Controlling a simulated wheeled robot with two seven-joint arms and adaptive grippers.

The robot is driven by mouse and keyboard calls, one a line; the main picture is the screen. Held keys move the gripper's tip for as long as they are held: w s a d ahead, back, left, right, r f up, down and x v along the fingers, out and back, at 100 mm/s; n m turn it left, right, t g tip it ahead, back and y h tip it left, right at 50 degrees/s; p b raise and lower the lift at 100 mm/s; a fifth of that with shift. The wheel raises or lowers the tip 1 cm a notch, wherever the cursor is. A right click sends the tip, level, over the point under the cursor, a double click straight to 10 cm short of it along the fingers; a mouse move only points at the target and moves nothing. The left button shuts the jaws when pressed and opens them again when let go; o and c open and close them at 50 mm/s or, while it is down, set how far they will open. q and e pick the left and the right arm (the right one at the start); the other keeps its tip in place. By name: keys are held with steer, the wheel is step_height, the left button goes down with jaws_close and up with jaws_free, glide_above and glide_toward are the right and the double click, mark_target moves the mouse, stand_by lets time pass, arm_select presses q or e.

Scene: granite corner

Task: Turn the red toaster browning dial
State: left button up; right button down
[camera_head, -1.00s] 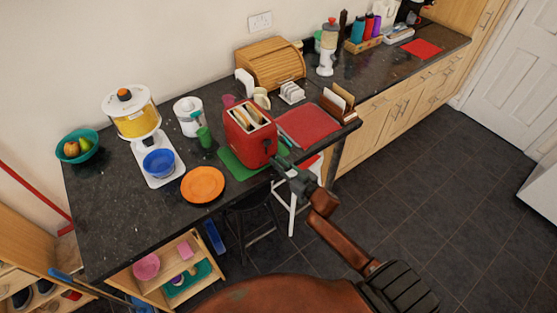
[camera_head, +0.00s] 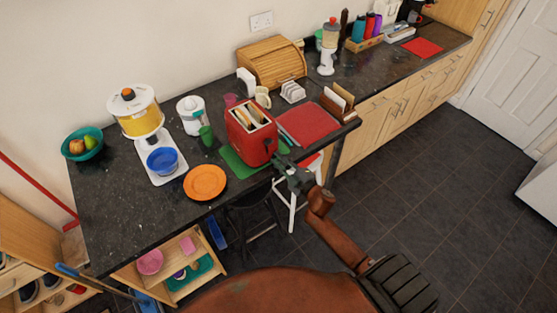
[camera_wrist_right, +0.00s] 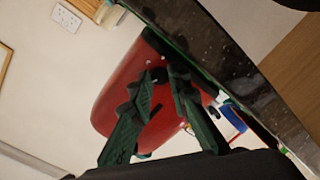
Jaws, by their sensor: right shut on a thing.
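The red toaster (camera_head: 249,139) stands on a green mat (camera_head: 234,160) on the dark counter, with bread showing in its slots. My right gripper (camera_head: 281,163) is at the toaster's front end. In the right wrist view the red end face (camera_wrist_right: 122,88) fills the middle. There the gripper's dark green fingers (camera_wrist_right: 164,80) close at a small black dial (camera_wrist_right: 160,75) on that face. The fingers hide most of the dial, so its setting cannot be read. My left gripper is not in view.
A red board (camera_head: 307,123) lies close on the right. The counter's front edge runs just under my right gripper. A stool (camera_head: 252,218) stands below.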

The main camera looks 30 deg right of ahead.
steer(key=n, duration=0.4)
steer(key=shift+h+b, duration=0.3)
steer(key=shift+b, duration=0.1)
steer(key=shift+n, duration=0.3)
steer(key=shift+a, duration=0.1)
steer(key=c, duration=1.8)
jaws_free()
steer(key=s, duration=0.8)
steer(key=s+r, duration=0.1)
steer(key=s, duration=0.3)
steer(key=shift+d, duration=0.4)
